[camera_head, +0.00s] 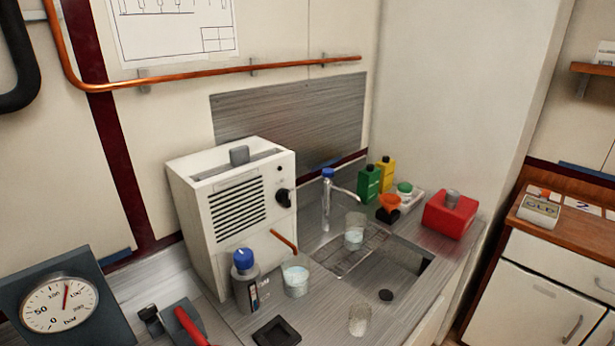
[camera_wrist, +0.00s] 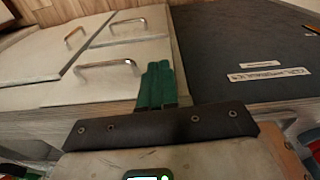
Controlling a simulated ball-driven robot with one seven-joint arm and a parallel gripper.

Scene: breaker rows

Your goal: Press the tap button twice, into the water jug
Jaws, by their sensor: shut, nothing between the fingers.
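The tap (camera_head: 325,206) stands at the back edge of the sink, with a blue button (camera_head: 327,173) on top and a spout reaching right. A clear vessel (camera_head: 355,238) with pale water in it stands on the rack below the spout. Another clear vessel with water (camera_head: 296,281) stands left of the sink, beside the white machine. I cannot tell for sure which is the jug. My gripper (camera_wrist: 157,68) shows in the wrist view as two green fingers, shut and empty, away from the tap. It is not seen in the head view.
A white machine (camera_head: 240,207) and a blue-capped bottle (camera_head: 246,289) stand left of the tap. Green (camera_head: 369,182) and yellow (camera_head: 387,173) bottles, an orange funnel (camera_head: 389,203) and a red can (camera_head: 449,217) stand behind and right. An empty glass (camera_head: 359,321) stands in front.

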